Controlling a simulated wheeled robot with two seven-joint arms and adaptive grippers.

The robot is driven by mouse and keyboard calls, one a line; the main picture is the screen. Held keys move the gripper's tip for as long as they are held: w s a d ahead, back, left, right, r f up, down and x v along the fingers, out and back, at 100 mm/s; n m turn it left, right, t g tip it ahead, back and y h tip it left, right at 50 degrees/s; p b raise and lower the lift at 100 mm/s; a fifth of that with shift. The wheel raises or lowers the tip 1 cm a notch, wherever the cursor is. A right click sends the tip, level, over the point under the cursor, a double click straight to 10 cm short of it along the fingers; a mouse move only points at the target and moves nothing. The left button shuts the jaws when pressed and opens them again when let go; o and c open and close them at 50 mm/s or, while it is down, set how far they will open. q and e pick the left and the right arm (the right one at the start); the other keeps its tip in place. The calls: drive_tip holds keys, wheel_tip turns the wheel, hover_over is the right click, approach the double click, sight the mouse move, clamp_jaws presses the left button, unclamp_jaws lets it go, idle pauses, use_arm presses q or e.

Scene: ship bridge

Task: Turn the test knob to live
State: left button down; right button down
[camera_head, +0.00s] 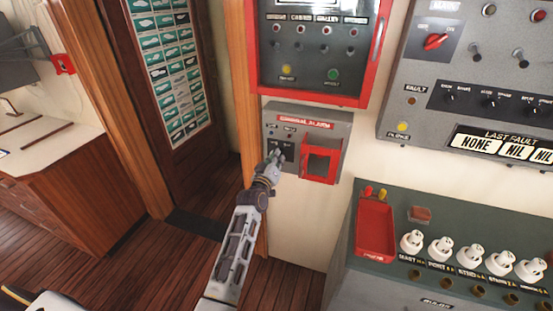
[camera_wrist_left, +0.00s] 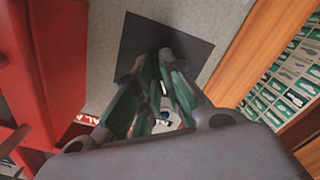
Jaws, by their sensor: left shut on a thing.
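The grey general alarm box (camera_head: 341,127) is on the wall in the middle of the head view. It has a red label and a dark plate (camera_head: 289,133) on its left part. The dark plate also shows in the left wrist view (camera_wrist_left: 132,40). My left gripper (camera_head: 275,156) is at this plate, its fingers pointing at it. In the left wrist view the gripper (camera_wrist_left: 163,62) is shut with its tips close together against the plate. The test knob is hidden by the fingertips, so I cannot read its setting.
A red open frame (camera_head: 321,164) sticks out on the box, right of my gripper. A red-edged panel (camera_head: 315,97) hangs just above. A wooden post (camera_head: 240,80) stands close on the left. A green console (camera_head: 349,245) with white knobs is at lower right.

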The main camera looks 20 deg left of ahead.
use_arm(q)
drive_tip(key=c, duration=1.5)
unclamp_jaws()
drive_tip(key=shift+c, duration=0.2)
drive_tip(key=s, duration=1.2)
drive_tip(key=shift+a, duration=0.2)
drive_tip(key=shift+f, duration=0.1)
